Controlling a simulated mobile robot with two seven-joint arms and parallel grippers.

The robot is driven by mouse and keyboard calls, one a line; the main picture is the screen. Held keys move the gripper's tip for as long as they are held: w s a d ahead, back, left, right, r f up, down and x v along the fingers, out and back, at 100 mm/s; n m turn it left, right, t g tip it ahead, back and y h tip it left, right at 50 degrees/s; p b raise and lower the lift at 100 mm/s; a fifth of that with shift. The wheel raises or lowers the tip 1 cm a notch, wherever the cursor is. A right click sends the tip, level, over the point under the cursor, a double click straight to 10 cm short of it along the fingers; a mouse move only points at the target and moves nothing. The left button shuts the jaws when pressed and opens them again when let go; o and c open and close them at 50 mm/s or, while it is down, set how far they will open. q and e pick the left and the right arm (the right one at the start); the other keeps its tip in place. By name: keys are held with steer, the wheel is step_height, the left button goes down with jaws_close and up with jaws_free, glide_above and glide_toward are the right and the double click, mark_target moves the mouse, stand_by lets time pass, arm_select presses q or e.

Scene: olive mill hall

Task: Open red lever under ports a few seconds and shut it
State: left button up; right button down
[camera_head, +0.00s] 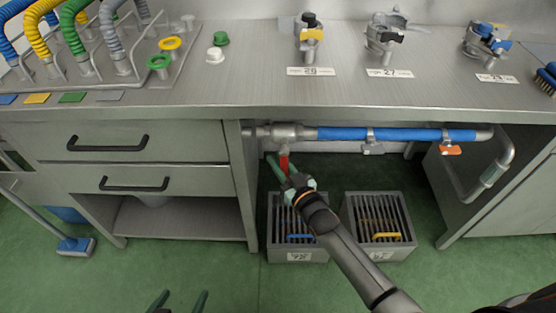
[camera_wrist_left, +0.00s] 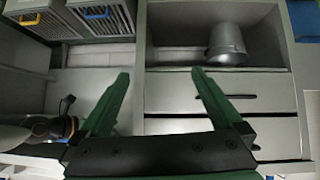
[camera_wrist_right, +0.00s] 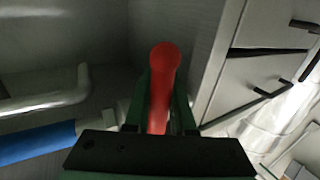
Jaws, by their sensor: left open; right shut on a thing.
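The red lever (camera_head: 284,162) hangs down from the steel pipe fitting under the counter, left of the blue-sleeved pipe. My right gripper (camera_head: 279,168) is shut on it. In the right wrist view the red lever (camera_wrist_right: 162,85) sits between the green fingers, its rounded end standing out past them. Part of the lever is hidden by my gripper in the head view. My left gripper (camera_head: 180,302) is open and empty at the bottom of the head view, away from the lever. In the left wrist view its green fingers (camera_wrist_left: 160,95) are spread with nothing between them.
The blue-sleeved pipe (camera_head: 400,134) runs right below the counter, with an orange-red handle (camera_head: 450,150) near its end. Two slatted grey crates (camera_head: 298,256) (camera_head: 381,254) stand on the floor below. Drawers (camera_head: 150,142) lie left. Ports with coloured hoses are on the counter's left.

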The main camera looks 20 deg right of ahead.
steer(key=shift+s+d+r+n+p, duration=0.1)
steer(key=shift+d+n+p, duration=0.2)
steer(key=shift+p, duration=0.2)
arm_select(q)
step_height(320, 180, up, 10)
steer(key=s+a+p, duration=0.1)
steer(key=a+p, duration=0.1)
steer(key=p, duration=1.2)
steer(key=shift+s+a+r+n+y, duration=0.15)
steer(key=shift+s+a+n+y, duration=0.15)
steer(key=shift+s+y, duration=0.1)
arm_select(e)
steer(key=s+d+r+n+g+h, duration=0.2)
steer(key=d+r+n+g+h, duration=0.1)
steer(key=d+n+g+h, duration=0.2)
steer(key=shift+d+r+n+h, duration=0.3)
steer(key=shift+d+n, duration=0.7)
steer(key=shift+n, duration=1.2)
arm_select(q)
steer(key=shift+d, duration=0.1)
steer(key=shift+w+r, duration=0.1)
arm_select(e)
steer(key=c, duration=0.8)
jaws_free()
steer(key=shift+o, duration=0.2)
arm_select(q)
steer(key=shift+r+p, duration=0.1)
steer(key=shift+p, duration=0.2)
arm_select(e)
steer(key=shift+r, duration=0.15)
